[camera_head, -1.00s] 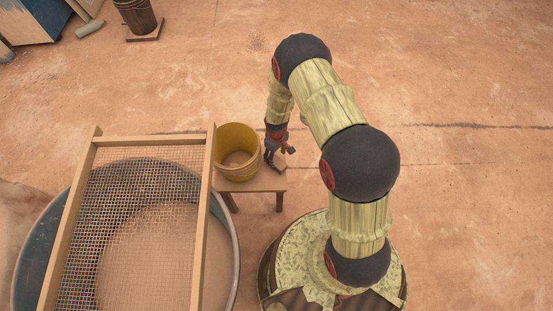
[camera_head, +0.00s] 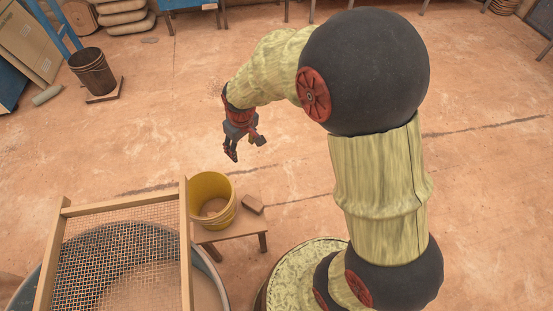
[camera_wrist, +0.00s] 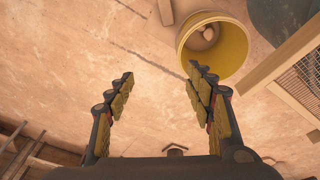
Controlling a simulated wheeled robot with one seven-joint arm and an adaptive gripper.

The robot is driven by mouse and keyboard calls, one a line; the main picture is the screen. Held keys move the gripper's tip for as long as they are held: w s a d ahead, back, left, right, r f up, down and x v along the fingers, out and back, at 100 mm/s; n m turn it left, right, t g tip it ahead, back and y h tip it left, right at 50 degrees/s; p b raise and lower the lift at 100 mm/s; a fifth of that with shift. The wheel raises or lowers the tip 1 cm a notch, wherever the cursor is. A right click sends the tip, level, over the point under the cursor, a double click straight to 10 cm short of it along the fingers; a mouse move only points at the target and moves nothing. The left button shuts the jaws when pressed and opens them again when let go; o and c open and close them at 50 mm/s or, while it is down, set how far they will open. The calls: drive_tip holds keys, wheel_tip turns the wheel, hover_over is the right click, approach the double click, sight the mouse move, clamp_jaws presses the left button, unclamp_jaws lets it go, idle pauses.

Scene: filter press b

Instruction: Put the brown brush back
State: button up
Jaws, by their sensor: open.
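A small brown block (camera_head: 253,204), possibly the brown brush, lies on the right part of a low wooden stool (camera_head: 230,231); I cannot make out bristles. Part of a brown piece (camera_wrist: 165,12) shows at the top edge of the wrist view. A yellow bucket (camera_head: 227,196) stands beside the block on the stool and holds something pale; it also shows in the wrist view (camera_wrist: 235,57). My gripper (camera_head: 247,149) is open and empty, raised in the air beyond the stool. In the wrist view the fingers (camera_wrist: 160,72) are apart over bare floor.
A wooden-framed mesh screen (camera_head: 187,250) lies over a round blue tub at the lower left. A dark bucket (camera_head: 92,70) stands on a board at the upper left. Sacks (camera_head: 122,12) are stacked at the back. The floor around my gripper is clear.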

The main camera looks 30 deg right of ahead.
drive_tip(key=s+r+m+t, duration=0.2)
drive_tip(key=s+r, duration=0.9)
drive_tip(key=r, duration=0.5)
drive_tip(key=s+r+m+t, duration=0.1)
drive_tip(key=s+r, duration=0.4)
drive_tip(key=s, duration=0.7)
drive_tip(key=shift+r, duration=0.2)
